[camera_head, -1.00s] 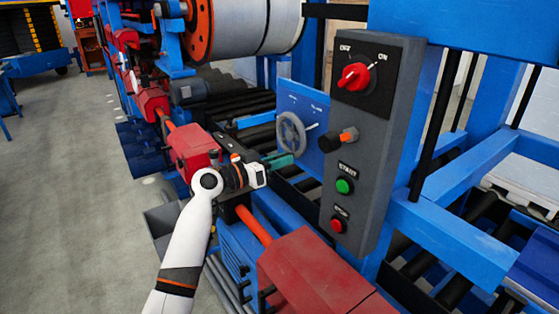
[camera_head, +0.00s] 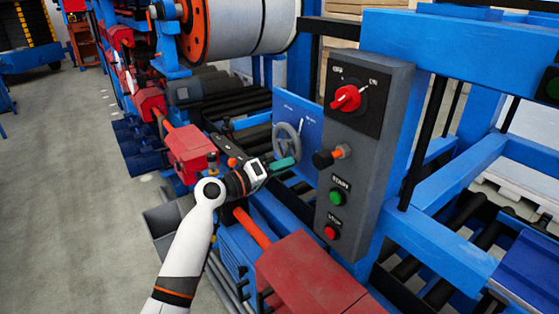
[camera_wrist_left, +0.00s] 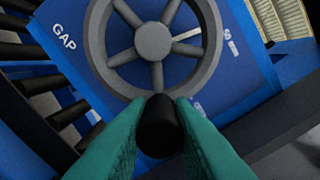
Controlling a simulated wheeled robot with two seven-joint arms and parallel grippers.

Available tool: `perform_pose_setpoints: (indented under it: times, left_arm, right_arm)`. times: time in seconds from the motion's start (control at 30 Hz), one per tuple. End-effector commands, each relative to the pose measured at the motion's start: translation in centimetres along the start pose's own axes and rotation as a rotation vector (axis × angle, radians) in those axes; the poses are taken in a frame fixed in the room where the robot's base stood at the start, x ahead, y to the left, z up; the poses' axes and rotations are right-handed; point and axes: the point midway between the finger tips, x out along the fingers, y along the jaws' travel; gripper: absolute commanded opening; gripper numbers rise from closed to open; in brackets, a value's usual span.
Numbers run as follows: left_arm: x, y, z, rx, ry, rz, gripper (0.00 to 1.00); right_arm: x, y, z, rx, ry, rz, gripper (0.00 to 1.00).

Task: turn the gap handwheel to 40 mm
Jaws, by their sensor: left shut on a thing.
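The grey gap handwheel (camera_head: 287,143) is mounted on a blue plate (camera_head: 312,128) left of the control box. In the left wrist view the spoked handwheel (camera_wrist_left: 153,41) fills the top middle, with a dark cylindrical knob (camera_wrist_left: 160,126) at its lower rim. My left gripper (camera_head: 284,163) is at the lower edge of the wheel. In the left wrist view its teal fingers (camera_wrist_left: 160,140) are shut on the knob, one on each side. A pale pointer (camera_wrist_left: 187,35) shows just right of the hub. My right gripper is not in view.
A grey control box (camera_head: 360,150) with a red rotary switch (camera_head: 346,97), a green button (camera_head: 337,197) and a red button (camera_head: 332,232) stands close right of the wheel. Red machine covers (camera_head: 305,272) and black rollers lie around my arm. Open floor is at left.

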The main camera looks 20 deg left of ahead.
Motion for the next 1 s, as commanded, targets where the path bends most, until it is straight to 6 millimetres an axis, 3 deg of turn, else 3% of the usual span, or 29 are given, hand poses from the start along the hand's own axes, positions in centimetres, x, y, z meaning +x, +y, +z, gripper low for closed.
perform_pose_setpoints:
  times: [0.03, 0.5, 1.0]
  left_arm:
    - [0.0, -0.9, 0.4, -0.045, -0.001, -0.004, 0.0]
    - [0.0, -2.9, 1.4, -0.468, -0.005, -0.006, 0.0]
    - [0.0, -3.5, 2.1, -0.698, -0.008, -0.008, 0.0]
  right_arm:
    - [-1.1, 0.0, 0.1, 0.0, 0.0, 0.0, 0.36]
    - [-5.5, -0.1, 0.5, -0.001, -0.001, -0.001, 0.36]
    - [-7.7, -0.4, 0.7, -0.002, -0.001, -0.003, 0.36]
